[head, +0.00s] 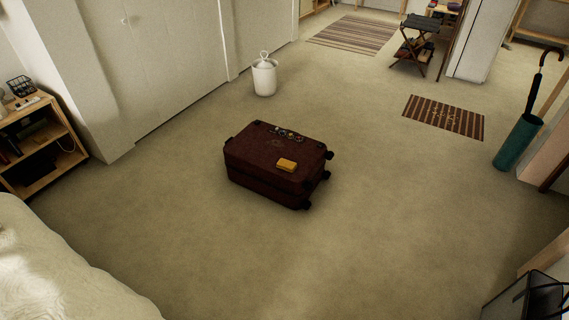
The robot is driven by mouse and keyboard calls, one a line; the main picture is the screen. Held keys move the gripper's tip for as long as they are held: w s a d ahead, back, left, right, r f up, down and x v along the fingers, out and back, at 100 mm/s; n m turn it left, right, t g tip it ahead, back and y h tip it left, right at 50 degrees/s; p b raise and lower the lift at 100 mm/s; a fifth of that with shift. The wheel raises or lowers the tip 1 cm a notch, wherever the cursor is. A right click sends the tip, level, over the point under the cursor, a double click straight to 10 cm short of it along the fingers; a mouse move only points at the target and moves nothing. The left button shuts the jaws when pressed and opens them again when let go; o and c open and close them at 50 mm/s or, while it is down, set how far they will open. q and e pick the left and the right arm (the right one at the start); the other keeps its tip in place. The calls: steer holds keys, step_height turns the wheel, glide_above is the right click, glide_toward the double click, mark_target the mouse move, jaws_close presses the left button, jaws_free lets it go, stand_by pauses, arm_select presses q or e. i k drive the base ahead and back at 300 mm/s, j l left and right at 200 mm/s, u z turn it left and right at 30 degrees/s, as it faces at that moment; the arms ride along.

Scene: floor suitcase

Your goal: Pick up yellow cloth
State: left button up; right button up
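A small folded yellow-orange cloth (287,165) lies flat on top of a dark red suitcase (250,148), towards its right front part. The suitcase lies on its side on the carpet in the middle of the head view, with its wheels facing right. Some small dark and shiny items (284,133) lie on the suitcase behind the cloth. Neither of my grippers shows in the head view.
The carpet around the suitcase is clear. A white lidded bin (265,78) stands behind it. A bed (60,275) fills the lower left, below a wooden shelf (45,150). A teal umbrella stand (517,143) and a striped mat (444,117) are at right.

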mark_target(286, 165)
steer(key=i+l+u, duration=0.15)
steer(key=i, duration=0.3)
steer(key=i+l+u, duration=0.1)
steer(key=i, duration=0.3)
